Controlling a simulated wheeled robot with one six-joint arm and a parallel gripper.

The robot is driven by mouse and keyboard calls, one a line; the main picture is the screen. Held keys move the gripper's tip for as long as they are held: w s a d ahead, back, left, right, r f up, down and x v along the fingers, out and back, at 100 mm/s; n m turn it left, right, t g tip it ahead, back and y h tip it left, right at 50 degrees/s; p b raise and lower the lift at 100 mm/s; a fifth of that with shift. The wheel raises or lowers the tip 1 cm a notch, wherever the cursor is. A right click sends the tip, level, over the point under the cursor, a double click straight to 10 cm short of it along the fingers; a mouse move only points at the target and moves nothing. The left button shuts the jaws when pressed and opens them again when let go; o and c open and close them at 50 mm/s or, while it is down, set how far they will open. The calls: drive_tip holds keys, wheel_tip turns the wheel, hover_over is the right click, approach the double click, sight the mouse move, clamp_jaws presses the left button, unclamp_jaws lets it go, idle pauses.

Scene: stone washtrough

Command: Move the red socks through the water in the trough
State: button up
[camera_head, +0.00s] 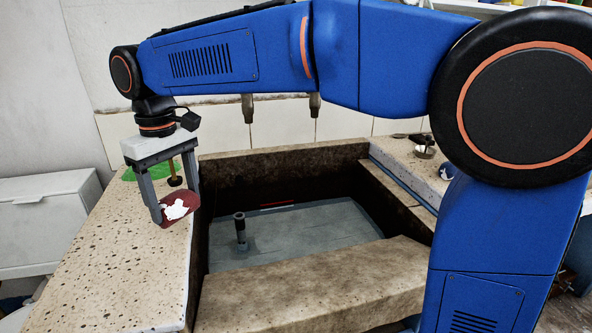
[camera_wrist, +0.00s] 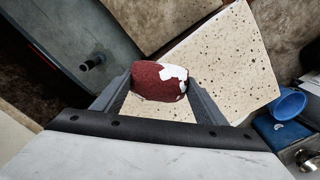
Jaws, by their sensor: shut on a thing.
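My gripper (camera_head: 179,206) is shut on the red socks (camera_head: 163,216), a dark red bundle with a white patch. The bundle also shows between the two fingers in the wrist view (camera_wrist: 150,82). My gripper holds it over the speckled stone ledge left of the trough; I cannot tell how high above the ledge it is. The stone trough (camera_head: 300,290) is in the middle of the head view, with grey-blue water (camera_head: 310,232) in it. The water also shows at the upper left of the wrist view (camera_wrist: 60,30).
A dark upright pipe (camera_head: 240,232) stands in the water. A thin red strip (camera_head: 275,205) shows by the trough's back wall. The speckled ledge (camera_head: 120,270) has free room. A green item (camera_head: 130,174) lies behind my gripper. A blue cup (camera_wrist: 287,103) stands right in the wrist view.

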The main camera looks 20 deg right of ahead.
drive_tip(key=w+d+f+m, duration=0.3)
drive_tip(key=w+d, duration=0.4)
drive_tip(key=d, duration=0.4)
drive_tip(key=w+d+f+m, duration=0.25)
drive_tip(key=w+d, duration=0.45)
drive_tip(key=d, duration=0.4)
drive_tip(key=w+d+f+m, duration=0.2)
drive_tip(key=w+d+f, duration=0.1)
drive_tip(key=w+d, duration=0.55)
drive_tip(key=shift+s+d+f, duration=0.25)
drive_tip(key=shift+d+f, duration=0.05)
drive_tip(key=shift+f, duration=3.75)
drive_tip(key=shift+s+d+f, duration=0.3)
drive_tip(key=shift+f, duration=3.7)
drive_tip(key=shift+s+d+f, duration=0.25)
drive_tip(key=shift+d+f, duration=0.05)
drive_tip(key=shift+f, duration=3.75)
drive_tip(key=shift+a, duration=0.1)
drive_tip(key=shift+a, duration=1.4)
drive_tip(key=shift+d, duration=0.1)
